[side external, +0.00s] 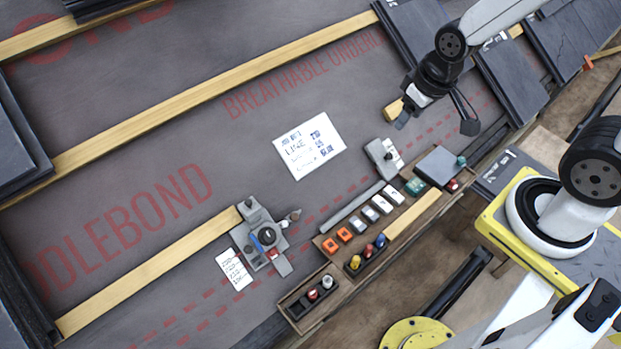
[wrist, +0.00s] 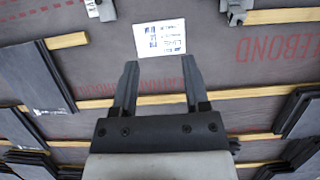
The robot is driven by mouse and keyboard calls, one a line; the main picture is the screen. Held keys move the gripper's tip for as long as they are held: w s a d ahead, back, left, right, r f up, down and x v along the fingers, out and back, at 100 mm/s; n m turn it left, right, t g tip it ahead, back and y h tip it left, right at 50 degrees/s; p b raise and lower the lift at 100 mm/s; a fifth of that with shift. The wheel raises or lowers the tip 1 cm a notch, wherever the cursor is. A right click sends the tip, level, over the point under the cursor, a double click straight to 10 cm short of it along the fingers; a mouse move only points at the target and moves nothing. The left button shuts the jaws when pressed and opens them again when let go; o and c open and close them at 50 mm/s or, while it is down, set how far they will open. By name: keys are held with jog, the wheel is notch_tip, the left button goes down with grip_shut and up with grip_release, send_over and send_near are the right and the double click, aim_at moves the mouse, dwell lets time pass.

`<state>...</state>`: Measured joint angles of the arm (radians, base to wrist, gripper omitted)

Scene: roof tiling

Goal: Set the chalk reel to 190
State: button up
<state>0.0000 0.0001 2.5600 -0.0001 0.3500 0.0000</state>
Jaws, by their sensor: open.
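What looks like the chalk reel (side external: 262,240) is a grey device with a round black knob and a blue part. It sits on the underlay at the end of a wooden batten, lower middle of the side external view. Part of a grey device, likely the same one, shows at the top edge of the wrist view (wrist: 236,10). Its setting is too small to read. My gripper (side external: 437,116) is open and empty, well up and right of the reel. In the wrist view my gripper (wrist: 160,66) points towards a white note sheet (wrist: 160,38), with nothing between the fingers.
A small white card with written figures (side external: 235,268) lies beside the reel. A wooden tray (side external: 330,243) holds coloured blocks and pegs. Another grey device (side external: 383,157) stands near the tray's upper end. Slate stacks (side external: 510,80) lie right of my gripper. Underlay around the note is clear.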

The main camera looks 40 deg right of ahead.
jog(key=shift+o, duration=0.9)
jog(key=w+a+f+n+t, duration=0.2)
jog(key=w+a+f+n, duration=0.4)
jog(key=w, duration=0.5)
jog(key=n+t+y, duration=0.3)
jog(key=n+y, duration=0.4)
jog(key=n, duration=0.9)
send_near(250, 249)
jog(key=shift+w+a+f, duration=0.15)
jog(key=shift+w+a, duration=0.15)
jog(key=shift+x, duration=3.8)
